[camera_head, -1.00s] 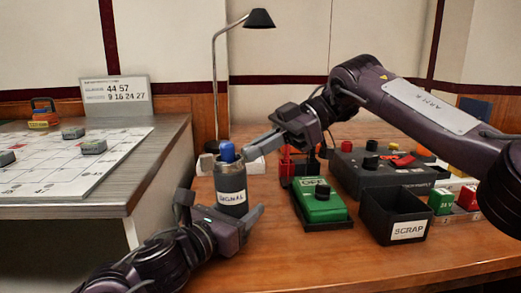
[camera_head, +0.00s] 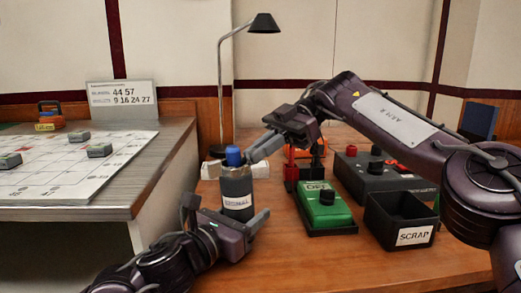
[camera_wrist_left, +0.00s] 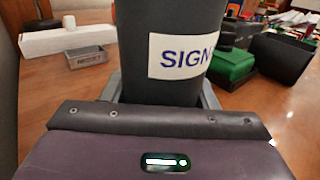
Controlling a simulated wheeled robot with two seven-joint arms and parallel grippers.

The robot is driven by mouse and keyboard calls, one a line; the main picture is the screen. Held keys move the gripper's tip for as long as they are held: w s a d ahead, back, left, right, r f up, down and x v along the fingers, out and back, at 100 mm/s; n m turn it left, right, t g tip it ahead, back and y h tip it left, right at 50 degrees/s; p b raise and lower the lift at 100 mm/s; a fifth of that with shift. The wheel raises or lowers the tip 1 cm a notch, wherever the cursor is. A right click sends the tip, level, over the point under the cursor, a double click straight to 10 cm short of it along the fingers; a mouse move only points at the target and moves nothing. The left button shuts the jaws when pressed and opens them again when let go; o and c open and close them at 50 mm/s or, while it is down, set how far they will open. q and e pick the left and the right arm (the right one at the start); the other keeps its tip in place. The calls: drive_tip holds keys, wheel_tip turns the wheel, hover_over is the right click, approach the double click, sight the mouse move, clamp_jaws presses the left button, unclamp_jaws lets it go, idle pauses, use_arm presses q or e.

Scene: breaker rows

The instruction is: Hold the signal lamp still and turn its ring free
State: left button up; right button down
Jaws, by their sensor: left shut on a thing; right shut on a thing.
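The signal lamp stands upright, a dark grey cylinder (camera_head: 237,186) with a blue top (camera_head: 233,156) and a white label reading SIGNAL. My left gripper (camera_head: 238,216) is shut around its lower body, from the front. In the left wrist view the lamp body (camera_wrist_left: 172,88) rises between my fingers, with its top out of frame. My right gripper (camera_head: 254,152) reaches in from the right, its fingers shut at the lamp's upper end just below the blue top. The ring itself is mostly hidden by these fingers and too small to make out.
A green unit (camera_head: 324,208), an open black SCRAP bin (camera_head: 386,229) and a dark control box (camera_head: 350,172) stand to the right. A desk lamp (camera_head: 221,90) stands behind. A grey-topped cabinet (camera_head: 160,165) with a marked board is left. The front wooden table is clear.

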drive_tip(key=shift+f, duration=0.1)
drive_tip(key=c, duration=1.5)
unclamp_jaws()
